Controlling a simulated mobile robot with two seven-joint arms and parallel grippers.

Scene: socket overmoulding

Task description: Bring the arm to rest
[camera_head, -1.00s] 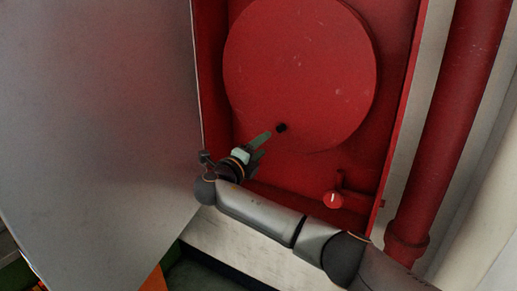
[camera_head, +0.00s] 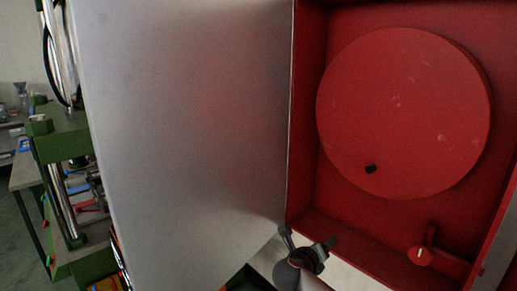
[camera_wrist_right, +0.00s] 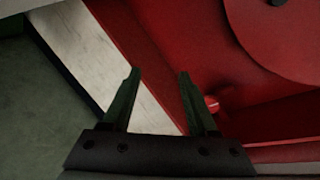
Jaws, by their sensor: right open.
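My right gripper (camera_head: 328,243) is low in the head view, in front of the lower left corner of the red cabinet (camera_head: 330,222). In the right wrist view its two green fingers (camera_wrist_right: 157,75) stand apart with nothing between them. The arm behind it runs out of the bottom of the head view. My left gripper does not show in either view.
The cabinet's grey door (camera_head: 190,130) stands open on the left. Inside are a red disc (camera_head: 405,110) with a black knob (camera_head: 370,169) and a red valve (camera_head: 420,256). A green machine (camera_head: 62,145) and a workbench (camera_head: 22,168) stand far left.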

